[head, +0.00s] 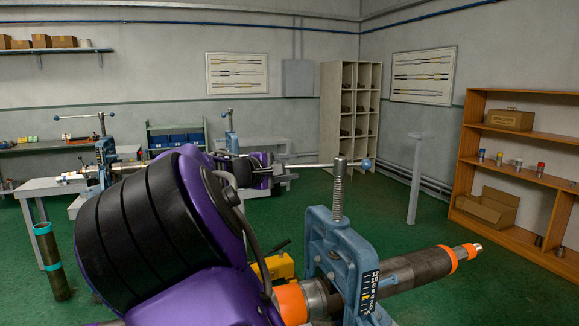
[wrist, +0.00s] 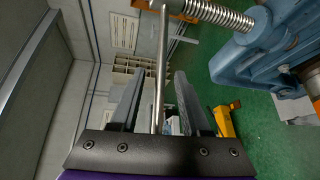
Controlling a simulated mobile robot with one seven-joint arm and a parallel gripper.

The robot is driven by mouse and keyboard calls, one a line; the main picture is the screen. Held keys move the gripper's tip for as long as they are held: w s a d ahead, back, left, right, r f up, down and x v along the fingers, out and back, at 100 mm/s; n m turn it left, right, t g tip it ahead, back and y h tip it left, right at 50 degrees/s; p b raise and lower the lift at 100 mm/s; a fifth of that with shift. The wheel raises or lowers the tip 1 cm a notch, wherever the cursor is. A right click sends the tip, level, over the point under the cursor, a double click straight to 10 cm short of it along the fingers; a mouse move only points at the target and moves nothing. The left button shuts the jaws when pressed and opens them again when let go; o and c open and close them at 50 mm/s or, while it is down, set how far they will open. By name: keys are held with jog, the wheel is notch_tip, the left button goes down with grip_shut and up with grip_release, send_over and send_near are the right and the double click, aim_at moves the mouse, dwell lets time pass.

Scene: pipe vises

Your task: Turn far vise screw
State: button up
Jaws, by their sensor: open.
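A blue vise (head: 338,245) with an upright threaded screw (head: 339,190) stands right of centre in the head view. The screw (wrist: 222,15) and blue yoke (wrist: 262,50) also show at upper right in the wrist view. A thin steel handle bar (head: 318,166) crosses at the screw's top, with a blue ball at its right end. My gripper (wrist: 160,85) is open. In the wrist view the bar (wrist: 160,60) runs lengthwise between its fingers; I cannot tell whether it touches them. In the head view my arm hides much of the gripper.
A dark pipe with orange bands (head: 420,268) passes through the blue vise. A yellow object (head: 275,267) is low behind my arm. Other blue vises stand on benches at left (head: 105,155) and centre back (head: 231,140). An orange shelf (head: 520,150) is at right. Green floor lies open between.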

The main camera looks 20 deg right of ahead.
jog(key=shift+w+d+f, duration=0.1)
jog(key=shift+w+d, duration=0.15)
jog(key=shift+d, duration=0.15)
jog(key=shift+c, duration=0.2)
grip_shut()
dwell(1.1)
